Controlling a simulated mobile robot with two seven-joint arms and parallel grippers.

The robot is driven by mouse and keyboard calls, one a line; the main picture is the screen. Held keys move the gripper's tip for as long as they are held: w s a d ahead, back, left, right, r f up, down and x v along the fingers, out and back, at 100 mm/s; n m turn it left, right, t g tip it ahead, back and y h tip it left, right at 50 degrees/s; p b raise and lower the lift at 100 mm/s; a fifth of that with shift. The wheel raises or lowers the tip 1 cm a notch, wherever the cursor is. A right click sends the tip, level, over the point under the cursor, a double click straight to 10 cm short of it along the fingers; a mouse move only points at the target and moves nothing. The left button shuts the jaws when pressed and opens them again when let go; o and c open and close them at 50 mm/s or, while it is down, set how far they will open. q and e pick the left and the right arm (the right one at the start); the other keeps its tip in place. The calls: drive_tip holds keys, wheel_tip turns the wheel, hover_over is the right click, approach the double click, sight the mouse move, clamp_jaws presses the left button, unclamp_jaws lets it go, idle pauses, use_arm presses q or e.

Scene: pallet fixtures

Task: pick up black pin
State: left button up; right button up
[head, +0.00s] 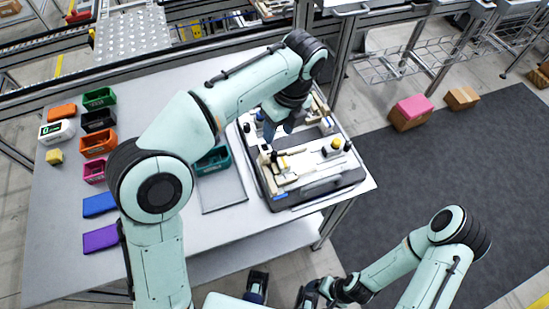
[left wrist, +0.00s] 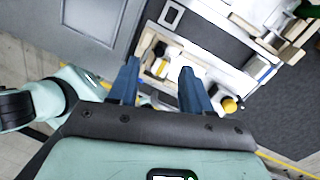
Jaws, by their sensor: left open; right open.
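The pallet fixture (head: 318,190) is a dark tray with white and cream blocks on the table's right side. Small black round-topped parts stand on it, one at the right (head: 348,145) and one at the left (head: 246,127); I cannot tell which is the black pin. My left gripper (head: 271,128) is above the fixture's left part, pointing down. In the left wrist view its blue fingers (left wrist: 158,88) are apart and empty, with fixture blocks below them. A yellow knob (left wrist: 229,104) is just right of the fingers. My right gripper (head: 312,292) is low at the front, off the table, open.
A grey flat panel (head: 222,190) lies left of the fixture beside a teal bin (head: 212,160). Several coloured bins and blue (head: 100,205) and purple (head: 100,238) pieces are at the table's left.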

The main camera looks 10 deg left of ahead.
sight(275, 152)
use_arm(q)
drive_tip(key=f, duration=0.2)
drive_tip(key=f+b, duration=0.1)
drive_tip(key=f, duration=0.3)
drive_tip(key=shift+s+a+b, duration=0.15)
drive_tip(key=shift+s+b, duration=0.25)
drive_tip(key=shift+a+f, duration=0.15)
drive_tip(key=shift+f, duration=0.35)
clamp_jaws()
